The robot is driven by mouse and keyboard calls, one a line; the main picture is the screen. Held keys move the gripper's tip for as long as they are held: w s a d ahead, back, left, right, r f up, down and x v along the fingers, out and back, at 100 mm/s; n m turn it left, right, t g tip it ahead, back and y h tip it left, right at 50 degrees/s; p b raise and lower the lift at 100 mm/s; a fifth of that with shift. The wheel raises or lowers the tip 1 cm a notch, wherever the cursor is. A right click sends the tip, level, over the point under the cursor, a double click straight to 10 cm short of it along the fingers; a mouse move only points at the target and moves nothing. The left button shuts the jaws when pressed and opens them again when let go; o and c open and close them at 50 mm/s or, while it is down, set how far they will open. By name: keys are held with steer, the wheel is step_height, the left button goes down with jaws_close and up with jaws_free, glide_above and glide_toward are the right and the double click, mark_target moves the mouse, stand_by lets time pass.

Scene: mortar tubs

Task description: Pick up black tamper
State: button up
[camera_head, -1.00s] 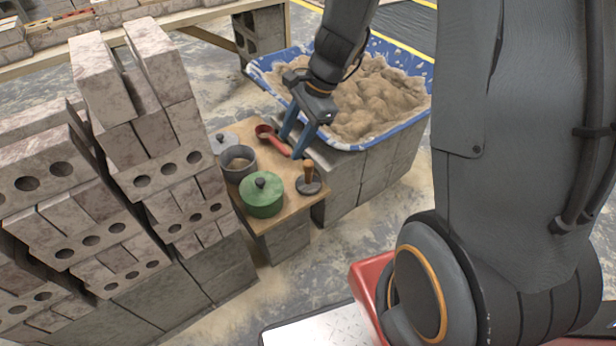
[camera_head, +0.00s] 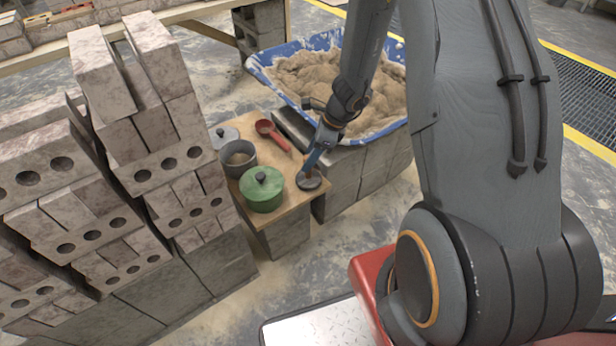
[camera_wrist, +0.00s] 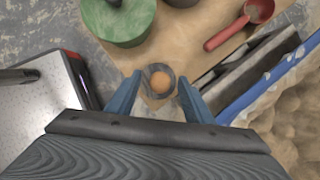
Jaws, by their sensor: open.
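The black tamper (camera_head: 309,182) stands upright near the front right corner of the small wooden table, with a dark round base and a wooden handle. In the wrist view I look down on its round handle top (camera_wrist: 160,82) and dark base. My gripper (camera_head: 307,168) is at the tamper, with its blue fingers pointing down. In the wrist view the open fingers (camera_wrist: 158,92) lie to the left and right of the handle. The head view mostly hides the handle behind the fingers. I cannot tell whether either finger touches it.
On the table (camera_head: 285,210) are a green lidded pot (camera_head: 262,192), a grey pot (camera_head: 238,158), a grey lid (camera_head: 224,137) and a red scoop (camera_head: 272,134). A blue tub (camera_head: 262,72) of mortar stands behind on blocks. Stacked bricks (camera_head: 130,150) rise at left.

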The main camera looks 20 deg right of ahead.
steer(key=shift+w+a+f, duration=0.15)
steer(key=shift+a+f, duration=0.1)
steer(key=shift+f, duration=0.4)
jaws_close()
steer(key=shift+r, duration=0.1)
step_height(320, 180, up, 10)
steer(key=shift+p, duration=1.25)
